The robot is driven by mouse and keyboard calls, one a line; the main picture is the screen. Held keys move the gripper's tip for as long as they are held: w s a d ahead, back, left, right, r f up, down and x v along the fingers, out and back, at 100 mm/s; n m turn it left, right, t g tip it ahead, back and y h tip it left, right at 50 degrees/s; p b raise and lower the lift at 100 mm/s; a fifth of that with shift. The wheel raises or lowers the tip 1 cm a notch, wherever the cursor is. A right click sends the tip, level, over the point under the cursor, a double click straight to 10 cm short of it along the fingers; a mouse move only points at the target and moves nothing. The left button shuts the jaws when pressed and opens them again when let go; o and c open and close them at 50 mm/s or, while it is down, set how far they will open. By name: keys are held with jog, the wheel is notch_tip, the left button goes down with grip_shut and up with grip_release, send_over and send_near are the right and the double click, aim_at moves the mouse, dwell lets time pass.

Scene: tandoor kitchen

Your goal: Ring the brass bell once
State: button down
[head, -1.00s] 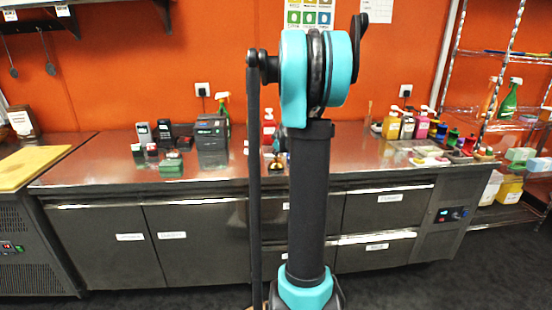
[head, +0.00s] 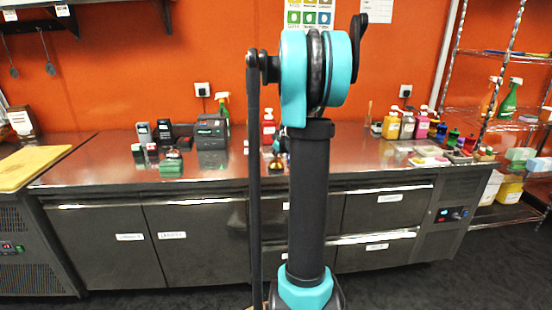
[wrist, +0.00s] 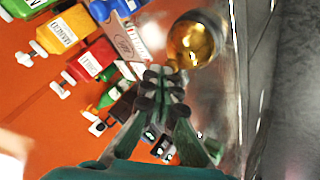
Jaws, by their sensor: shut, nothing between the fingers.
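The brass bell (wrist: 193,40) shows in the wrist view as a shiny gold dome at the upper middle, near the edge of the steel counter. My gripper (wrist: 168,84) is shut and empty, with its fingertips just below the bell in the picture. I cannot tell whether the fingertips touch it. In the head view my arm stands in front of the middle of the counter and hides most of that spot and my gripper.
The steel counter (head: 100,173) runs along the orange wall. A black card machine (head: 211,133) and small boxes stand left of my arm. Pump bottles (head: 391,126) and small jars stand at the right. In the wrist view a yellow bottle (wrist: 62,33) and a red bottle (wrist: 91,62) are left of the bell.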

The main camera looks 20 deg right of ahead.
aim_at(276, 159)
jog(key=shift+r, duration=0.65)
jog(key=shift+r, duration=2.5)
jog(key=s+a+f+m+g, duration=0.1)
jog(key=s+a+f, duration=0.5)
jog(key=s, duration=0.6)
jog(key=s+a+f+m+g, duration=0.2)
jog(key=s+a+f+m, duration=0.2)
jog(key=s, duration=0.9)
jog(key=s+a+f+m+g, duration=0.2)
jog(key=s+a+f+m, duration=0.1)
jog(key=s+a+f, duration=0.6)
jog(key=s+a, duration=0.1)
jog(key=s, duration=0.2)
jog(key=shift+s+a+f+y, duration=0.15)
jog(key=shift+a+f+y, duration=0.2)
jog(key=shift+a+y, duration=0.05)
